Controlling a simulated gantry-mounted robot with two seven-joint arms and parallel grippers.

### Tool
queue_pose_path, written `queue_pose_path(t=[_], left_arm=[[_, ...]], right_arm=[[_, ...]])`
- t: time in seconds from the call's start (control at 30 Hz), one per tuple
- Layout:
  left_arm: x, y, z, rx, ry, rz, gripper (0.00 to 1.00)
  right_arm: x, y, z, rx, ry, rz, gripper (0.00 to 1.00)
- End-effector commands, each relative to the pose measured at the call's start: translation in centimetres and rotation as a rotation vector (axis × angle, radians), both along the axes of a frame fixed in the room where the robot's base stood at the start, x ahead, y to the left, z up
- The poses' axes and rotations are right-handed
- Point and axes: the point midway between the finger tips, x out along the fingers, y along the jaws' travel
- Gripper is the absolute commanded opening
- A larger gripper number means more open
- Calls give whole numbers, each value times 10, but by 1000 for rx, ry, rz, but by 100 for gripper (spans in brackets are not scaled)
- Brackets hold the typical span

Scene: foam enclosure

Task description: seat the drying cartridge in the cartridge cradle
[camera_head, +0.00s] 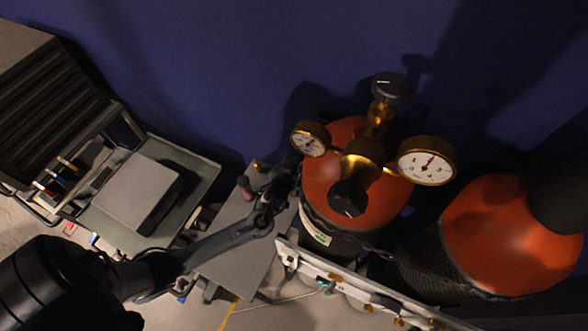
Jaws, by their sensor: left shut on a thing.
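My left gripper (275,197) is over the grey panel (237,212), close to the left side of the nearer orange-topped cylinder. It is small and dark in this view. It is shut on a dark thing, probably the drying cartridge, whose outline I cannot separate from the fingers. A small pinkish knob-like piece (246,188) stands just left of the gripper, on the grey panel. I cannot clearly pick out the cartridge cradle. My right gripper is not in view.
Two orange-topped cylinders (345,179) (510,237) stand at the right. The nearer one carries brass gauges (427,160) and a black knob (348,198). A pale rail (360,292) with brass fittings runs below them. A grey box (137,192) on a tray is at left.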

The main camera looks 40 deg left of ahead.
Motion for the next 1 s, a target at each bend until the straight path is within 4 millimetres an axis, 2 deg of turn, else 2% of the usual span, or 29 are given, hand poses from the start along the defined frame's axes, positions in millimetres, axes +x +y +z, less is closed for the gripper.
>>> queue_pose_path(t=[0.17,0.43,0.9,0.93,1.0], left_arm=[[1,0,-8,0,-1,0,11],[0,0,-39,0,-1,0,11],[0,0,-46,-1,-3,0,11],[0,0,-45,-1,-1,-1,52],[0,0,-45,-1,-1,-1,63]], right_arm=[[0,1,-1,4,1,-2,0],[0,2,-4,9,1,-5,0],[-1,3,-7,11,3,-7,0],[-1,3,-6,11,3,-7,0],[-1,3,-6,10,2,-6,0]])
